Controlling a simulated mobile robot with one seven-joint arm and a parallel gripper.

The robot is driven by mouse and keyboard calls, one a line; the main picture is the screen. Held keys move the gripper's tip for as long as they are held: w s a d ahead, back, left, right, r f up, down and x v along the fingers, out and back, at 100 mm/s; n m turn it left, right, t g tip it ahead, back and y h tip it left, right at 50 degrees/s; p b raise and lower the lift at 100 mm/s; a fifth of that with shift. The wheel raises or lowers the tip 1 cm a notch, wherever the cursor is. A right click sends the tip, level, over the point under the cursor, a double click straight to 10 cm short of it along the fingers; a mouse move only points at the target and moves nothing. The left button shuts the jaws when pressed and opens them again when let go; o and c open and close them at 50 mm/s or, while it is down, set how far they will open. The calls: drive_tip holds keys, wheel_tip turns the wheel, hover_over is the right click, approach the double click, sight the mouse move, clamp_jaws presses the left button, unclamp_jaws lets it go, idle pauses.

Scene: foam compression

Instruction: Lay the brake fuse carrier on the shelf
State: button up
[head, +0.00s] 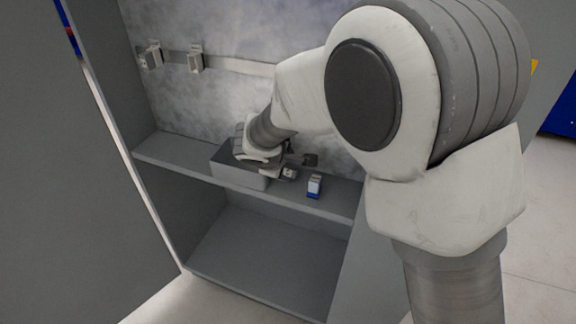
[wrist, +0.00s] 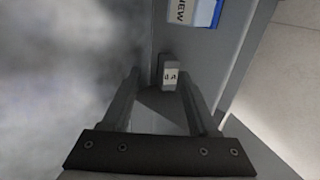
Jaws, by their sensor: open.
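A small grey block with a pale lettered label, which looks like the brake fuse carrier (wrist: 170,77), is at the fingertips in the wrist view. It appears to rest on the grey shelf (wrist: 209,48), near the back wall. My gripper (wrist: 158,78) is open, with a finger on each side of the block's near end. I cannot tell whether either finger touches it. In the head view my gripper (head: 291,167) is low over the shelf (head: 337,199), partly hidden by my wrist, and the block's pale label shows beside it.
A blue and white box marked NEW (wrist: 195,12) stands on the shelf beyond the block; it also shows in the head view (head: 314,187). A grey open bin (head: 238,175) is left of the gripper. Two holders (head: 195,61) hang on the wall rail.

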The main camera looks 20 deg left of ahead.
drive_tip(key=p+v, duration=0.3)
drive_tip(key=v, duration=1.3)
drive_tip(key=shift+r, duration=0.2)
drive_tip(key=shift+s, duration=0.1)
